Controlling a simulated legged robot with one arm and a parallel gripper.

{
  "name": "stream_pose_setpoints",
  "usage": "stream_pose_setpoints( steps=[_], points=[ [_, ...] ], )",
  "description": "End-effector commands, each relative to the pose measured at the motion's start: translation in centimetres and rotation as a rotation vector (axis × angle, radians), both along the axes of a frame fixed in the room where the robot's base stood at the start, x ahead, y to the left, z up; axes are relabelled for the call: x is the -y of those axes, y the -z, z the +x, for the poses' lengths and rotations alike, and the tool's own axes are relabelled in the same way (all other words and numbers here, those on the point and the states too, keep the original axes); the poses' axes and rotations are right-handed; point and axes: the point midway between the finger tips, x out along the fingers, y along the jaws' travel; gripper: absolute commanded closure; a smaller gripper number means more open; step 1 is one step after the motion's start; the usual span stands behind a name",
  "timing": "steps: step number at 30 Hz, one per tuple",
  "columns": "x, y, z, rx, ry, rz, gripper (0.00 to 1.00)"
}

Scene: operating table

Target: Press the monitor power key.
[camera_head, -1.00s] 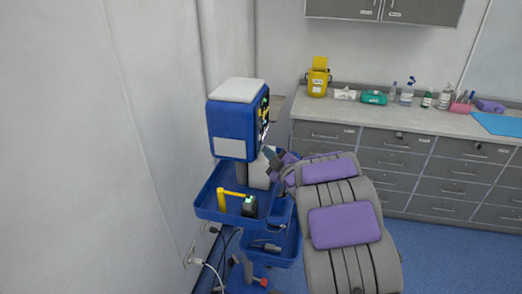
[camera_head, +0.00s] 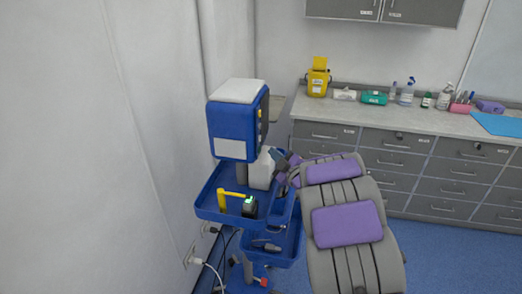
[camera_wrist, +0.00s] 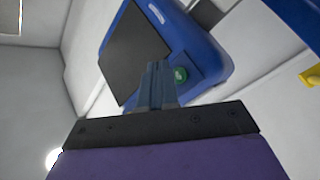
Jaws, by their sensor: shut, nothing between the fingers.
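The blue monitor (camera_head: 233,128) stands above a blue cart, with its screen side turned right and seen edge-on in the head view. The wrist view shows the monitor's blue casing (camera_wrist: 190,45) and dark, blank screen (camera_wrist: 135,48). The round green power key (camera_wrist: 181,74) is on the casing at the screen's lower right. My gripper (camera_wrist: 157,66) is shut and empty, its fingertips just left of the key in that picture; I cannot tell the gap in depth. In the head view my gripper (camera_head: 277,156) is to the lower right of the monitor, apart from it.
A wall stands close on the left. A counter (camera_head: 400,112) with bottles and boxes runs along the back.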

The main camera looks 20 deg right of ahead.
Motion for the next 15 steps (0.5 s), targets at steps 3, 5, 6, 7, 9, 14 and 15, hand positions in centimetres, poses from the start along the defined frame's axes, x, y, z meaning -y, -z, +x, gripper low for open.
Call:
stream_pose_setpoints(
  steps=[3, 5, 6, 7, 9, 14, 15],
  points=[
    [1.0, -0.1, -0.7, -0.002, 0.002, -0.001, 1.0],
    [1.4, -0.1, -1.0, 0.0, 0.001, -0.001, 1.0],
    [1.8, -0.1, -1.2, 0.0, 0.001, -0.001, 1.0],
    [2.0, -0.1, -1.3, 0.002, 0.001, -0.001, 1.0],
    [2.5, -0.2, -1.7, 0.001, 0.001, 0.0, 1.0],
    [3.6, -0.1, -2.4, -0.001, 0.001, 0.0, 1.0],
    [3.8, -0.1, -2.5, -0.001, 0.001, 0.0, 1.0]
  ],
)
